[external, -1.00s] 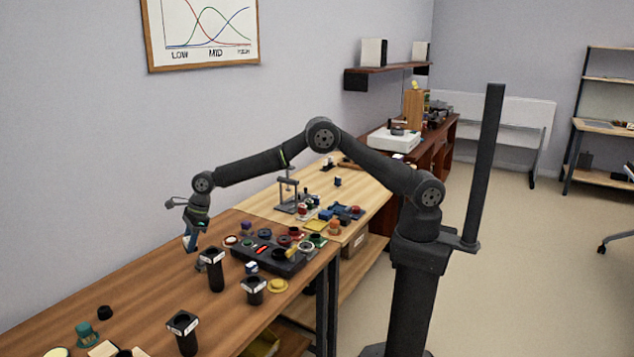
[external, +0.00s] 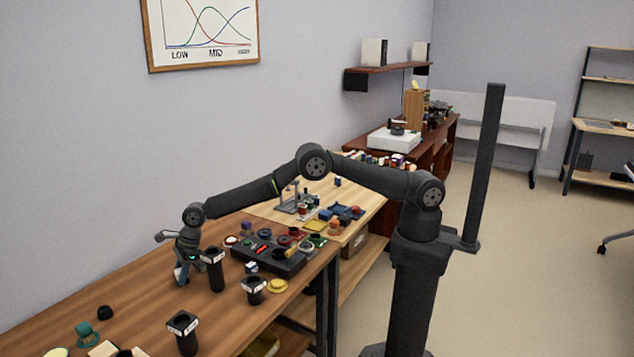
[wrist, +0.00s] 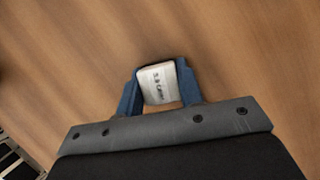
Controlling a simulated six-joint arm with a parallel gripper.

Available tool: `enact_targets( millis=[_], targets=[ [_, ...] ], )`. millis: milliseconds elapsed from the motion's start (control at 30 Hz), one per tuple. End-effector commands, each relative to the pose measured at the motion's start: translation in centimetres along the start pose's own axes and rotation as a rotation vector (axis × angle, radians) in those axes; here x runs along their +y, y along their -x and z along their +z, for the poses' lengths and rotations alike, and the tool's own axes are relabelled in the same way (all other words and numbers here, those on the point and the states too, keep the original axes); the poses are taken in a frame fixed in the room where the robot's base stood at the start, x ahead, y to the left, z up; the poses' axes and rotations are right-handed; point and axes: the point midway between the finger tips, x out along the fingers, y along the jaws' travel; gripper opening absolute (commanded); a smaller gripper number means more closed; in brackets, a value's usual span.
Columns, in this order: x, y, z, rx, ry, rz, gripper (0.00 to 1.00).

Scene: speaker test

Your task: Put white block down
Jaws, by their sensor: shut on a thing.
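The white block (wrist: 158,84) has dark lettering on its face and sits between the two blue fingers of my gripper (wrist: 160,90) in the wrist view. My gripper is shut on it, with bare wood tabletop below. In the external view my gripper (external: 181,276) points down low over the brown table (external: 130,275), left of the tall black cup. The block is mostly hidden there by the fingers. I cannot tell whether it touches the table.
A tall black cup (external: 214,272) stands just right of my gripper. Two more black cups (external: 184,335) (external: 254,291) stand nearer the front. A black device (external: 268,255) with several coloured pieces lies further right. The table left of my gripper is largely clear.

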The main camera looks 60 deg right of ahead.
Motion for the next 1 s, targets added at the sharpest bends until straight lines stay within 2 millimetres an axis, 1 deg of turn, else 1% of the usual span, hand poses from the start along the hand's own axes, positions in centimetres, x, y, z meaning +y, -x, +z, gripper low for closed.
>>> enact_targets(
  millis=[133,167,200,267,533,667,767,867,1000],
  targets=[
    [0.0,-0.3,-0.1,0.0,0.0,0.0,0.11],
    [0.0,-0.3,-0.1,0.0,0.0,0.0,0.36],
    [0.0,-0.2,-0.1,0.0,0.0,0.0,0.43],
    [0.0,-0.2,-0.1,0.0,0.0,0.0,0.55],
    [0.0,-0.2,-0.1,0.0,0.0,0.0,0.56],
    [0.0,0.4,0.1,0.0,0.0,0.0,0.56],
    [-0.1,1.5,0.1,-0.001,0.0,-0.001,0.56],
    [0.0,3.1,0.1,-0.001,0.0,-0.001,0.56],
    [0.0,5.9,0.1,-0.002,0.0,-0.001,0.56]
  ],
)
